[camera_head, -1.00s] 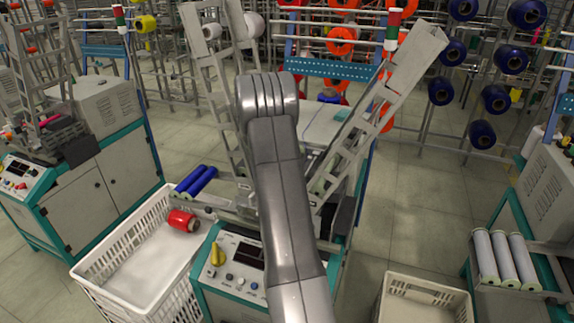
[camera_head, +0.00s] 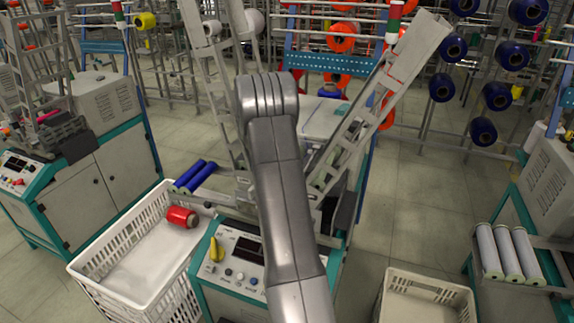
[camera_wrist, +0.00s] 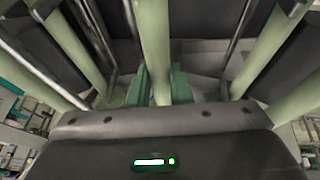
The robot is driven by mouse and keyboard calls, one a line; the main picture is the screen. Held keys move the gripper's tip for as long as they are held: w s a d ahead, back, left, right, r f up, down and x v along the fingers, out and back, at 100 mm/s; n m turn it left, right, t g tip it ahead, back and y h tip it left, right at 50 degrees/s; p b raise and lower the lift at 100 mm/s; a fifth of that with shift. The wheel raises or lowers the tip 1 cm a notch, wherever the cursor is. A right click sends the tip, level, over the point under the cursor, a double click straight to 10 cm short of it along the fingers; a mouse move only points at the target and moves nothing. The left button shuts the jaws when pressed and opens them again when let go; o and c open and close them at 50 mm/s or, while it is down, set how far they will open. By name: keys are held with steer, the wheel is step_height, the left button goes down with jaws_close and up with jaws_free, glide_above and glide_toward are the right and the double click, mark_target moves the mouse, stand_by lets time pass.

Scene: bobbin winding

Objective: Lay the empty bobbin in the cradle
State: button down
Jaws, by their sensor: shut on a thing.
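In the wrist view my gripper (camera_wrist: 158,88) has two dark green fingers closed on either side of a pale green tube (camera_wrist: 153,35), which looks like the empty bobbin. The tube runs away from the gripper, up the picture; its far end is out of view. Other pale green bars and thin metal rods flank it on both sides, and I cannot tell which belong to the cradle. In the head view my own arm covers the middle of the winding machine, hiding my gripper, the held tube and most of the cradle area.
The machine's control panel (camera_head: 234,272) carries a yellow piece (camera_head: 215,249). Another crate (camera_head: 428,282) stands at lower right, near several pale tubes (camera_head: 508,253).

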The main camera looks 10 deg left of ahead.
steer(key=shift+f+b, duration=1.9)
steer(key=shift+f, duration=0.35)
steer(key=shift+f+b, duration=0.3)
steer(key=shift+b, duration=0.15)
steer(key=c, duration=1.2)
jaws_free()
steer(key=shift+c, duration=0.2)
steer(key=v, duration=1.4)
steer(key=shift+b, duration=0.35)
steer(key=shift+w+d, duration=0.1)
